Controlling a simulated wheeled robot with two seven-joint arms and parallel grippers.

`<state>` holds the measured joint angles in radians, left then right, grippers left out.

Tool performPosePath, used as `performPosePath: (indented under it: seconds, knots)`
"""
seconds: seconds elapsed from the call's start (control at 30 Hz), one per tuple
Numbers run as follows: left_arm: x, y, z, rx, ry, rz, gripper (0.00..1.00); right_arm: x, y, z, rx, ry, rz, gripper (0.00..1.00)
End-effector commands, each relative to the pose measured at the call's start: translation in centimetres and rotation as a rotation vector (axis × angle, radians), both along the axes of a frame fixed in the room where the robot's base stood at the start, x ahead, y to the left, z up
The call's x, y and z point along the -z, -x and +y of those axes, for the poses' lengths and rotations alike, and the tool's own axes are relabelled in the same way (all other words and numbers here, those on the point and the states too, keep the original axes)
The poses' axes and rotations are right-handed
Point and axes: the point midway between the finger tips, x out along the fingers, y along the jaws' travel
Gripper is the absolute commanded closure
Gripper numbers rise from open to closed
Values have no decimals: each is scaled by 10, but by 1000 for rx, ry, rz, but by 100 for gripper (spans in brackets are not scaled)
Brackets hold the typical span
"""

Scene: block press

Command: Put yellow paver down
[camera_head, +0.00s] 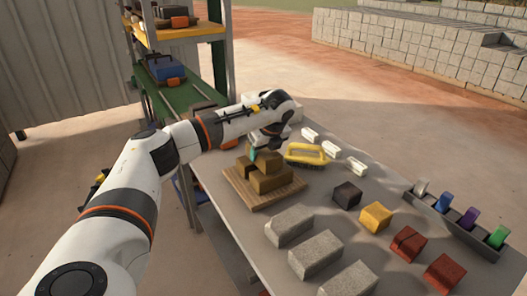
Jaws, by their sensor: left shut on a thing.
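My left gripper (264,146) reaches in from the left over the wooden pallet (264,201). It is shut on the top yellow-brown paver (268,162) of a small stack. The fingertips are small and partly hidden by the wrist. That paver sits at or just above the other yellow-brown pavers (271,181) on the pallet; I cannot tell whether they touch. A separate yellow paver (376,217) lies on the grey table (334,232), right of the pallet. My right gripper is not in view.
A yellow-handled tool (306,155) and several white pieces (356,166) lie behind the pallet. Grey blocks (319,254), a black block (347,195) and red blocks (408,243) stand on the table. A dark tray (455,231) holds coloured items. A shelf (185,100) stands behind my arm.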

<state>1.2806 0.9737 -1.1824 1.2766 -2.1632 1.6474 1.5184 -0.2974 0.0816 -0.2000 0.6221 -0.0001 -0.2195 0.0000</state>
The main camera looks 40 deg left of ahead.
Motion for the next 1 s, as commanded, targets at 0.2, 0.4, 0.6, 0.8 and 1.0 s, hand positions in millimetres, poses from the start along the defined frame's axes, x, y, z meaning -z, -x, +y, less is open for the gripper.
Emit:
performPosePath:
  seconds: [0.2, 0.4, 0.6, 0.8, 1.0]
  knots:
    - [5, 0, 0, 0, 0, 0, 37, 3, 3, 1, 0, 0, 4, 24]
    - [5, 0, 0, 1, 0, 0, 24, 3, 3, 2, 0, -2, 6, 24]
    - [2, 0, 0, 0, 0, 0, 24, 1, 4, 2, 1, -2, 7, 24]
    - [-21, 1, -8, 3, 1, -4, 24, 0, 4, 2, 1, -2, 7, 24]
    - [-63, 6, -25, 4, 1, -5, 24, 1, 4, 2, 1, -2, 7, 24]
